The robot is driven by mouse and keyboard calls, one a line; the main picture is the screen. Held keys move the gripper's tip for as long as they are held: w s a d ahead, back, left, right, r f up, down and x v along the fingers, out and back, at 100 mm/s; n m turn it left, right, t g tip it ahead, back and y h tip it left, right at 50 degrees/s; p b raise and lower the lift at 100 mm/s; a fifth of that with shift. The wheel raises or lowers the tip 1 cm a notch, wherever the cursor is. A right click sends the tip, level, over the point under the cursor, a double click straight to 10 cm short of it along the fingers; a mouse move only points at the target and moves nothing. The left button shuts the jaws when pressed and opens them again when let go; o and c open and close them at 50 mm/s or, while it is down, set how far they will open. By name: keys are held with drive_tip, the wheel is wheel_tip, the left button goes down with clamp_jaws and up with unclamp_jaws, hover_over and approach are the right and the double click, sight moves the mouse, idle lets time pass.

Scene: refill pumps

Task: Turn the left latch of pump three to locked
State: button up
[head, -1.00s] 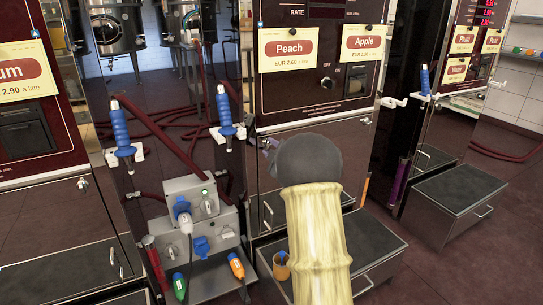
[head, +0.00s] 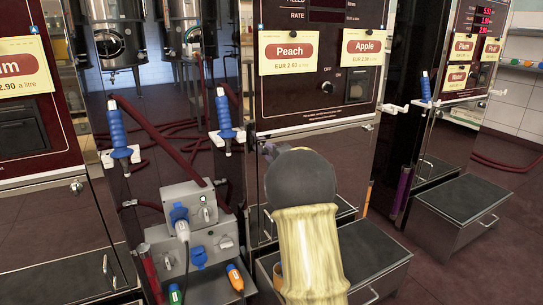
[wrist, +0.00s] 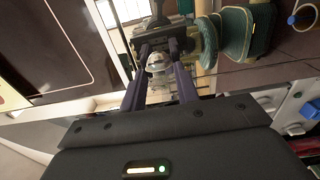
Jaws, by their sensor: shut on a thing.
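The pump with the Peach and Apple signs (head: 318,98) stands in the middle of the head view; no pump number is readable. My gripper is mostly hidden behind my arm at the pump's left edge in the head view. In the wrist view my gripper (wrist: 160,85) has its two purple fingers closed around a small shiny round metal piece, apparently the left latch (wrist: 158,62). The latch's turn position cannot be told. In the head view the left latch is hidden by my arm. A small latch (head: 366,121) shows at this pump's right edge.
Blue-handled nozzles (head: 224,113) hang to the left. Below them is a grey socket box (head: 190,210) with a blue plug. A dark step box (head: 375,255) stands below the pump, another (head: 465,205) at right. Red hoses lie behind.

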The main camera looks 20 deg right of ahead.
drive_tip(key=shift+w+a+r, duration=0.1)
drive_tip(key=shift+r, duration=0.05)
drive_tip(key=o, duration=0.8)
drive_tip(key=shift+c, duration=0.2)
drive_tip(key=shift+o, duration=1.1)
drive_tip(key=shift+s, duration=0.2)
drive_tip(key=s+p, duration=0.4)
drive_tip(key=s, duration=1.3)
drive_tip(key=shift+d, duration=0.4)
drive_tip(key=shift+a, duration=0.1)
